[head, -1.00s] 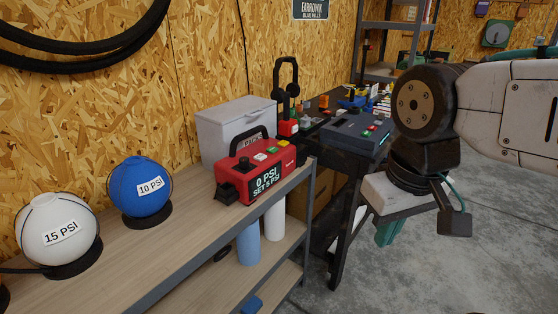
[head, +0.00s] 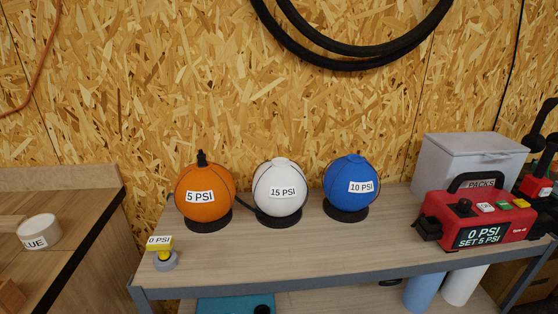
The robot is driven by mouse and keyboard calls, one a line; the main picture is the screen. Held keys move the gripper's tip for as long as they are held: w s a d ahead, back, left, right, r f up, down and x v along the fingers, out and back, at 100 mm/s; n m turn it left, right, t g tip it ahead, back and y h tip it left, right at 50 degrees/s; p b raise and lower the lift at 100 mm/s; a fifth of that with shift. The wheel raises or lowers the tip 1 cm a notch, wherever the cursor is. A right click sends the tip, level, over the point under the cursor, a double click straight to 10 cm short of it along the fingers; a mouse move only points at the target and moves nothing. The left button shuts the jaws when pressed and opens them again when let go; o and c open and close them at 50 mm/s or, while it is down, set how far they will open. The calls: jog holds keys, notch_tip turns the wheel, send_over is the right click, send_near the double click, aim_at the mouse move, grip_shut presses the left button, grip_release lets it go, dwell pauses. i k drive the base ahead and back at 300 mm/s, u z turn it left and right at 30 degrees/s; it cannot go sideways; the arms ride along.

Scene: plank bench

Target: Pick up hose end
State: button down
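No loose hose end can be made out for certain. A dark fitting (head: 201,159) stands upright on top of the orange ball (head: 204,207) labelled 5 PSI; I cannot tell whether it is the hose end. A thin black line (head: 243,206) runs between the orange ball and the white ball (head: 280,186) labelled 15 PSI, partly hidden by the orange ball. The red pump (head: 474,220) at the right of the bench reads 0 PSI, SET 5 PSI. My gripper is out of view.
A blue ball (head: 352,180) labelled 10 PSI stands right of the white one. A yellow piece (head: 159,244) labelled 0 PSI is near the front left edge. A grey box (head: 470,160) stands behind the pump. The front middle of the plank bench (head: 320,250) is clear.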

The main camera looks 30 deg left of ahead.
aim_at(201, 157)
jog(key=u, duration=1.6)
jog(key=k, duration=0.45)
jog(key=u, duration=0.25)
jog(key=i, duration=1.55)
jog(key=z, duration=0.3)
